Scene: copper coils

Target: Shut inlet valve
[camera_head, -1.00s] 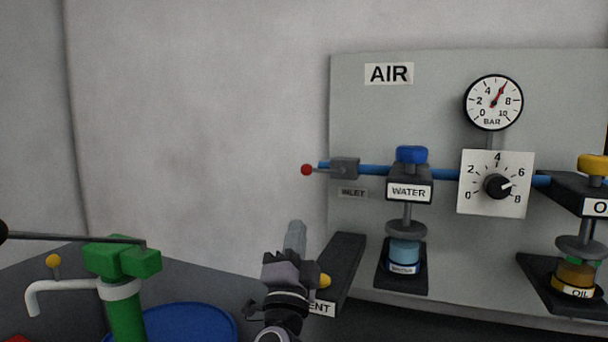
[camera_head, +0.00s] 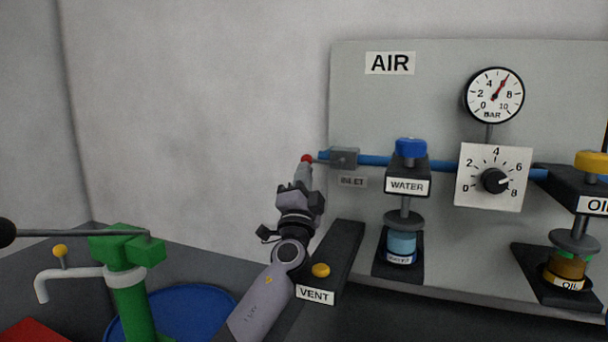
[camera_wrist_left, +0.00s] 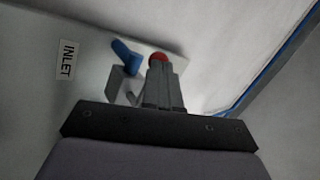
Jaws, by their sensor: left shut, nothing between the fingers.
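The inlet valve (camera_head: 343,158) is a grey block on the blue air pipe, above the INLET label (camera_head: 352,182). Its lever ends in a red knob (camera_head: 307,159) on the left side. My left gripper (camera_head: 304,172) is shut and empty, with its tips right at the red knob from below. In the left wrist view the red knob (camera_wrist_left: 158,57) shows just beyond the shut fingertips (camera_wrist_left: 160,75), which partly cover it. I cannot tell whether they touch. The grey valve block (camera_wrist_left: 119,84) is beside the fingers there. My right gripper is not in view.
The VENT block with a yellow button (camera_head: 320,270) stands right of my left arm. The WATER unit with a blue cap (camera_head: 411,148), the regulator dial (camera_head: 494,181) and the pressure gauge (camera_head: 494,95) are further right. A green pump (camera_head: 130,290) stands lower left. Bare wall lies left of the panel.

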